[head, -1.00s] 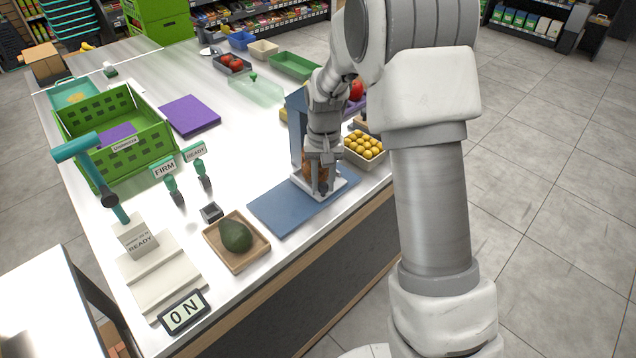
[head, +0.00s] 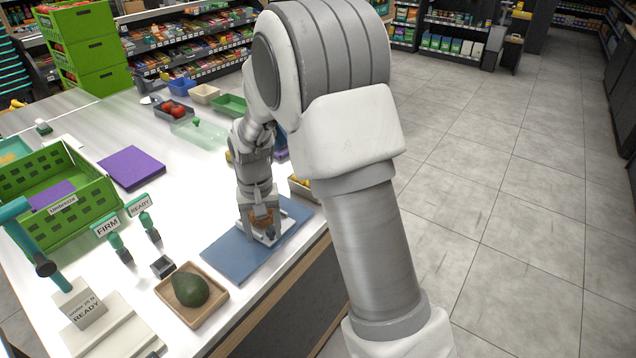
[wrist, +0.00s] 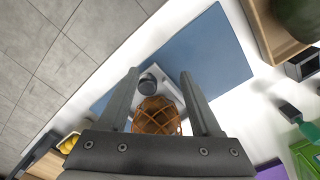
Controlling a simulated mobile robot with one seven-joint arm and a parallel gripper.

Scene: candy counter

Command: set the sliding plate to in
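The sliding plate (head: 271,239) looks like a small white plate on a flat blue board (head: 228,258) near the counter's front edge. In the wrist view the white plate (wrist: 146,72) carries a dark round knob (wrist: 148,83). A brown-orange netted round object (wrist: 157,115) is beside the knob, nearer my palm. My gripper (wrist: 159,73) is open, one finger on each side of the knob and the netted object, with gaps visible. In the head view my gripper (head: 263,228) points down over the plate and hides part of it.
A wooden tray with an avocado (head: 190,289) stands left of the board. A yellow-fruit bin (head: 301,188) is partly hidden behind my arm.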

